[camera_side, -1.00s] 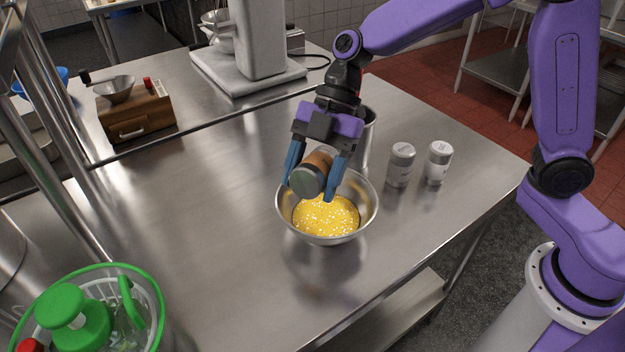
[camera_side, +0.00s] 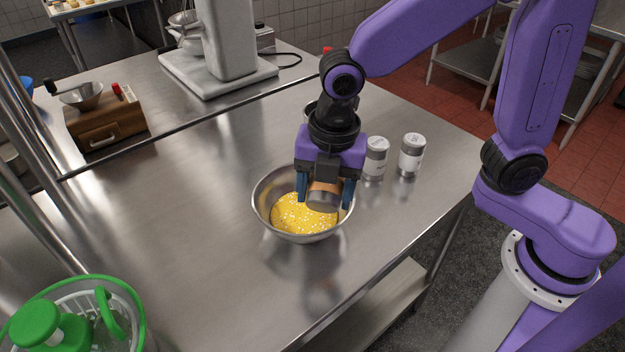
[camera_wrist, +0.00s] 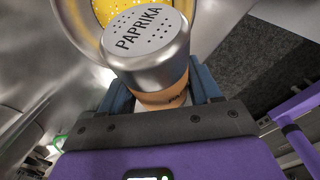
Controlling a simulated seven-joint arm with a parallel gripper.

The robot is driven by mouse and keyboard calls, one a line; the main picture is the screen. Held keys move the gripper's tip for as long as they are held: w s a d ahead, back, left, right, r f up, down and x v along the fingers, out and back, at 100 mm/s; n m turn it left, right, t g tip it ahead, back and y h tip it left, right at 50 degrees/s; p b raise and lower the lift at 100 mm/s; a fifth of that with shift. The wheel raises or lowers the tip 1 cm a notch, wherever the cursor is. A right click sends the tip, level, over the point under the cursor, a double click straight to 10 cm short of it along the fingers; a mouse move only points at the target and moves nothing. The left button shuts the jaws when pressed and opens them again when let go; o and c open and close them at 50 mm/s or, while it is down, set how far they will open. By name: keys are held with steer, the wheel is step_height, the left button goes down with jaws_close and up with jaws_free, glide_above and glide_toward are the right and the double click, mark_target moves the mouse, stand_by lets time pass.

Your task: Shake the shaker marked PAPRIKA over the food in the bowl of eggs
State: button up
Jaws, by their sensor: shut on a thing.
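My gripper (camera_side: 325,193) is shut on the paprika shaker (camera_side: 322,197), which has an orange-brown body and a metal cap. In the wrist view the shaker (camera_wrist: 148,45) shows PAPRIKA on its perforated cap, between my blue fingers. The shaker is tipped, with its cap over the bowl of eggs (camera_side: 262,205). The metal bowl holds yellow egg with pale specks (camera_side: 298,215). It also shows beyond the cap in the wrist view (camera_wrist: 72,25). My gripper hides part of the bowl's far right side. Whether anything falls from the cap cannot be seen.
Two other shakers with pale labels, one left (camera_side: 375,160) and one right (camera_side: 411,155), stand behind the bowl. A green-rimmed spinner (camera_side: 75,315) is front left. The table left of the bowl is clear.

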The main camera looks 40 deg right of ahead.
steer(key=shift+d+f+t+h, duration=0.1)
steer(key=shift+d+t+h, duration=0.2)
steer(key=shift+t+h, duration=0.5)
steer(key=shift+w+d+t+h, duration=0.1)
steer(key=shift+w+t+h, duration=0.25)
steer(key=shift+t+h, duration=0.65)
steer(key=w+a+r+n+t+h, duration=0.2)
steer(key=a+r+n+t, duration=0.2)
steer(key=a+r+t, duration=0.3)
steer(key=shift+t+h, duration=0.4)
steer(key=f, duration=0.5)
steer(key=shift+w+a, duration=0.1)
steer(key=shift+w, duration=0.1)
